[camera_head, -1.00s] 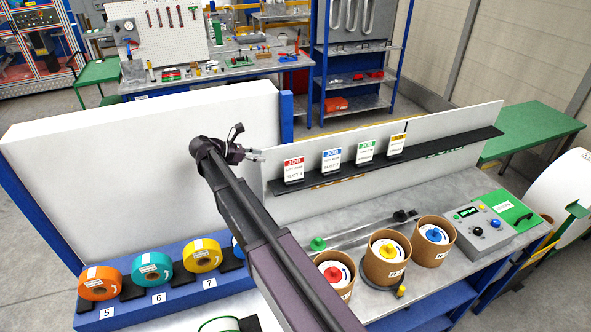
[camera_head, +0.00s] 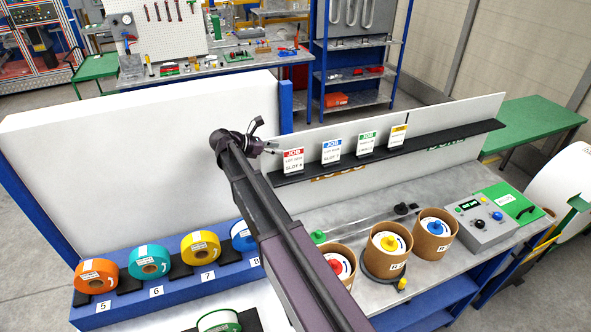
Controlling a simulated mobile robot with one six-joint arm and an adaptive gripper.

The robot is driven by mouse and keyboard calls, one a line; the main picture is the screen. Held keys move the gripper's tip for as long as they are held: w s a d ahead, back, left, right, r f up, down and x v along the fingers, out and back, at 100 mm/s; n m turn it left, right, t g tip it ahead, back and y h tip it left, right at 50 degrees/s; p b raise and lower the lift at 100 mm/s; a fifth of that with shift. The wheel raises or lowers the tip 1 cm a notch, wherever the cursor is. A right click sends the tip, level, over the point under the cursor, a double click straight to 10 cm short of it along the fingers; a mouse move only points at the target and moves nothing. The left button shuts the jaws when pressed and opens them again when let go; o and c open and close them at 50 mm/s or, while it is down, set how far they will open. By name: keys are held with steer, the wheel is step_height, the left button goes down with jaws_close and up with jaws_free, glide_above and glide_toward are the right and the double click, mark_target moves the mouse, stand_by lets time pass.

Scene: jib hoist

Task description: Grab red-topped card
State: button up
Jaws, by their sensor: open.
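The red-topped card (camera_head: 293,161) stands upright at the left end of the black ledge, with "JOB" on its red band. My gripper (camera_head: 273,148) is open, just left of the card and close to its upper left edge. I cannot tell whether a fingertip touches the card. The card's face is not hidden. A blue-topped card (camera_head: 331,151), a green-topped card (camera_head: 367,142) and a yellow-topped card (camera_head: 398,136) stand in a row to its right.
The black ledge (camera_head: 440,138) runs along a white back panel (camera_head: 340,115). A control box (camera_head: 481,220) stands right. Tape rolls (camera_head: 149,260) sit lower left.

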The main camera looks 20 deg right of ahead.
mark_target(294, 151)
steer(key=shift+x, duration=0.85)
steer(key=shift+b+x, duration=1.05)
steer(key=shift+x, duration=0.95)
steer(key=shift+d+f, duration=0.25)
steer(key=shift+d, duration=0.35)
jaws_close()
